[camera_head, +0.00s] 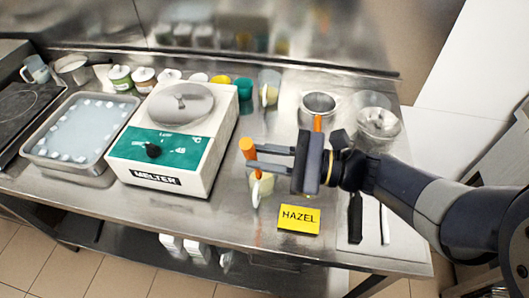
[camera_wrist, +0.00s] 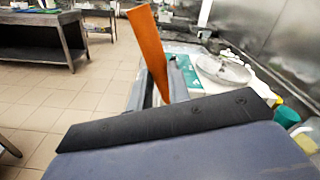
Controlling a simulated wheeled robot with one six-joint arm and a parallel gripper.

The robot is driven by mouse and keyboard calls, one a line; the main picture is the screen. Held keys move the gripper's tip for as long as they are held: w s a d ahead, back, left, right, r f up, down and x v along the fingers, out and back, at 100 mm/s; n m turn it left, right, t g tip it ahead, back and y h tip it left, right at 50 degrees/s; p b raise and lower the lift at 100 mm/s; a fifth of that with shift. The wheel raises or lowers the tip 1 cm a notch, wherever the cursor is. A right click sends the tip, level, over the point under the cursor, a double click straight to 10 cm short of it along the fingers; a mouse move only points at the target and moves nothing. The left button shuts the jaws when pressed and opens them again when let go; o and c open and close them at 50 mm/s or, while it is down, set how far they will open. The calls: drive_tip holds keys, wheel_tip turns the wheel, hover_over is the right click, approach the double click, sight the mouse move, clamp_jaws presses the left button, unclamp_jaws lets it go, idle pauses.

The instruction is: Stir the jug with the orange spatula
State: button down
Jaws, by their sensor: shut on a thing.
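My gripper (camera_head: 252,158) is shut on the orange spatula (camera_head: 248,147). The spatula stands roughly upright in the jaws, and its upper part shows above the fingers. It also shows in the wrist view (camera_wrist: 149,50), between the fingers. A small pale jug (camera_head: 265,188) stands on the steel table below the gripper. The spatula's lower end comes down at the jug's mouth; the fingers partly hide this, and I cannot tell how deep it reaches. A similar jug (camera_head: 269,94) with pale yellow contents stands at the back.
A white melter (camera_head: 165,158) stands left of the jug. A yellow HAZEL sign (camera_head: 299,219) lies in front. Behind my gripper are a steel pot (camera_head: 319,106), an orange piece (camera_head: 317,124) and a clear container (camera_head: 378,127). A dark-handled tool (camera_head: 355,217) lies at right.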

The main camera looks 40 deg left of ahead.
drive_tip(key=shift+s+d+r+p, duration=0.2)
drive_tip(key=shift+r+p, duration=0.15)
drive_tip(key=shift+r, duration=0.2)
drive_tip(key=shift+s+d+r+p, duration=0.1)
drive_tip(key=shift+s+r+p, duration=0.1)
drive_tip(key=shift+r+p, duration=0.25)
drive_tip(key=shift+s+d+r+p, duration=0.1)
drive_tip(key=shift+s+r+p, duration=0.15)
drive_tip(key=shift+r, duration=0.4)
drive_tip(key=shift+w+r, duration=0.1)
drive_tip(key=shift+r+p, duration=1.9)
drive_tip(key=shift+r, duration=0.5)
